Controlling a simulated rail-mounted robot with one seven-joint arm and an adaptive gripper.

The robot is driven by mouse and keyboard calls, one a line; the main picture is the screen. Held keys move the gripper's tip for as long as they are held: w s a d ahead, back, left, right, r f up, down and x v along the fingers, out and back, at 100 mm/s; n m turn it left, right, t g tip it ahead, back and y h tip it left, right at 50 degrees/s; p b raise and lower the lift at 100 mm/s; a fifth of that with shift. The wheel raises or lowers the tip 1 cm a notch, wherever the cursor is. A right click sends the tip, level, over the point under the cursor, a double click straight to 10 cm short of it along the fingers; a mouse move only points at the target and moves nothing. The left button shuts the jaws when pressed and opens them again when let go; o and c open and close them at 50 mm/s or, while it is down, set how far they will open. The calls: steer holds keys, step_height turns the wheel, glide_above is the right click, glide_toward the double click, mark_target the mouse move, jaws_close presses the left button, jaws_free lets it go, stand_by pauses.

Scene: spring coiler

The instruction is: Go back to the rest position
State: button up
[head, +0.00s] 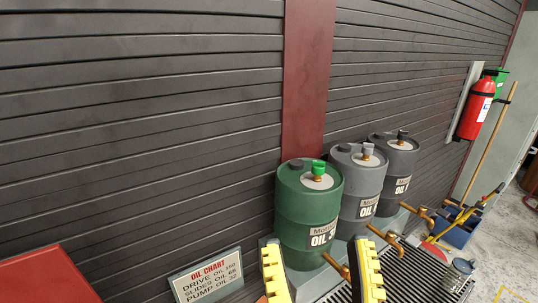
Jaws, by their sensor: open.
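My gripper (320,274) shows at the bottom middle of the head view, with its two yellow ridged fingers spread apart. It is open, and nothing is seen between the fingers except the lower part of the green oil drum (297,220) and a brass tap (337,266) behind them. The fingers overlap the drum's lower edge in the picture; I cannot tell the distance between them. The rest of my arm is out of view.
Two grey oil drums (350,205) (400,165) stand right of the green one. An oil chart sign (208,278) is at lower left, near a red surface (45,278). A fire extinguisher (475,108), broom handle (497,140) and blue bucket (455,233) are at right.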

step_height(320, 180, up, 28)
steer(key=p, duration=2.5)
steer(key=shift+r, duration=0.15)
